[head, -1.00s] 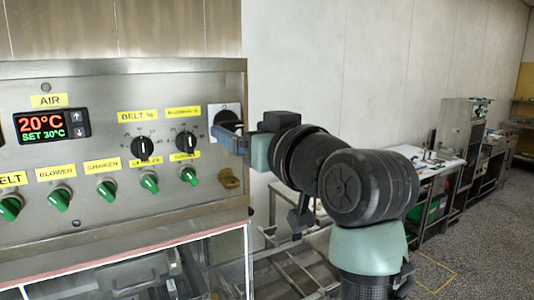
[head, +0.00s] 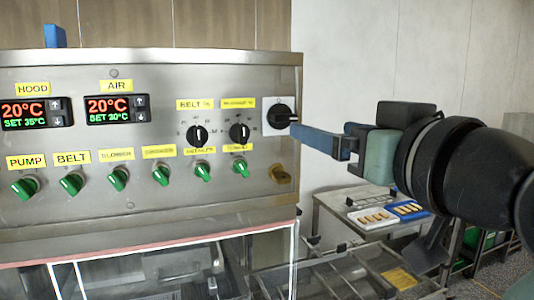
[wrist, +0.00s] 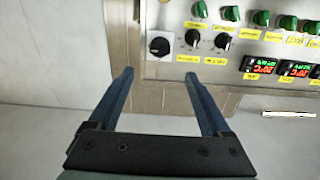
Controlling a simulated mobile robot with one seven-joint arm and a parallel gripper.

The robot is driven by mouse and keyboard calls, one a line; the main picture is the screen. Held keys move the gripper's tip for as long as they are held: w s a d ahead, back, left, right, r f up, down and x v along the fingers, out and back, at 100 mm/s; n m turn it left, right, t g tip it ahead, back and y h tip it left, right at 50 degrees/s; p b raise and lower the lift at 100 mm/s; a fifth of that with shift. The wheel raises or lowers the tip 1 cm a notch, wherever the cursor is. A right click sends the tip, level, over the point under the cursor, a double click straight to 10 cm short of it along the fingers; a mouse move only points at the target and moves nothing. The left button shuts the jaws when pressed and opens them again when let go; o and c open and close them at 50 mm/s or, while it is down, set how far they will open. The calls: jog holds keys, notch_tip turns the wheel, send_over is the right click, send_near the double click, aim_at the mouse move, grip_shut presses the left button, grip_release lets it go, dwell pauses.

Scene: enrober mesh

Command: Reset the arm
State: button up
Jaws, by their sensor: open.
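My gripper (head: 322,140) has two blue fingers and shows at the right of the grey control panel (head: 150,215) in the head view. Its fingertips are close to the right side of the black rotary switch (head: 281,116) on a white plate; I cannot tell the exact gap in depth. In the wrist view my gripper (wrist: 158,75) is open, its fingers apart with nothing between them. The black switch (wrist: 159,46) shows beyond the fingertips there, apart from them. My arm runs off to the right in the head view.
The panel carries red-digit displays (head: 116,108), black dials (head: 197,134) and several green knobs (head: 118,179). A metal mesh frame (head: 340,275) lies below my arm. A table with trays (head: 372,219) stands behind.

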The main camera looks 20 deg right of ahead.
jog(key=a+r+t+b, duration=0.15)
jog(key=a+t, duration=0.25)
jog(key=a, duration=0.7)
jog(key=s+a+r+t, duration=0.3)
jog(key=s+a+t, duration=0.2)
jog(key=s+a, duration=0.3)
jog(key=shift+a+r+h, duration=0.25)
jog(key=shift+h, duration=0.05)
jog(key=shift+f, duration=0.1)
